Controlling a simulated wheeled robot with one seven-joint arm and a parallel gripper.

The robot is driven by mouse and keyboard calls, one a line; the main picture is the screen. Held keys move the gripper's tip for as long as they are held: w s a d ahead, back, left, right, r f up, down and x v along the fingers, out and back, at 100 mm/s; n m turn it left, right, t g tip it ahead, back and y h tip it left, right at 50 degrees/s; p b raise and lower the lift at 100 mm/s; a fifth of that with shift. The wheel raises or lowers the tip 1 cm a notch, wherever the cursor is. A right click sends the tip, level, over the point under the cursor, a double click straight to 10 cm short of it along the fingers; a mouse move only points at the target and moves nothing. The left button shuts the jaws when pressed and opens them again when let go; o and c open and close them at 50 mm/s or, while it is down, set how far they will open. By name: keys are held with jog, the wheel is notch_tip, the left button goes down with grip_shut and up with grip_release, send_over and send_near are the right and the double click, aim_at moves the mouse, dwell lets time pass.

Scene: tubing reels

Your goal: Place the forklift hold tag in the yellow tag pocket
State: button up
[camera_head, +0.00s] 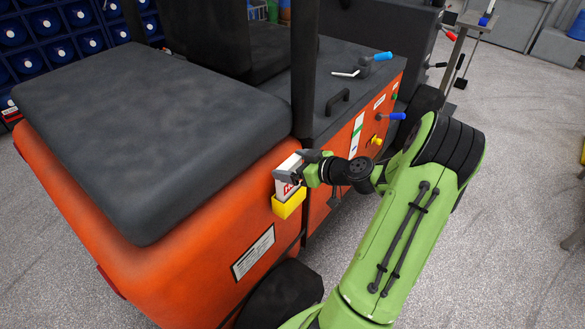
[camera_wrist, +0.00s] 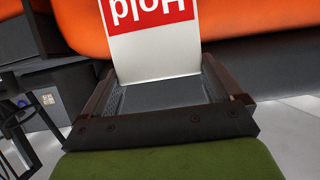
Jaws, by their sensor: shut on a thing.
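The hold tag (camera_head: 284,186) is a white card with a red printed band. My gripper (camera_head: 297,170) is shut on its upper part, at the side of the orange forklift. The yellow tag pocket (camera_head: 289,205) is on the forklift's side, directly below the tag. The tag's lower edge meets the pocket's mouth in the head view; I cannot tell how far inside it is. In the wrist view the tag (camera_wrist: 155,52) stands between my gripper's fingers (camera_wrist: 160,85), with "Hold" upside down on red. The pocket does not show in the wrist view.
The forklift's orange body (camera_head: 190,250) and black seat cushion (camera_head: 150,130) fill the left. A black post (camera_head: 304,70) rises close behind my gripper. A white label (camera_head: 253,252) is below the pocket.

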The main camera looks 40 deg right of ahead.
jog(key=shift+f, duration=0.2)
jog(key=o, duration=1)
jog(key=shift+r, duration=0.15)
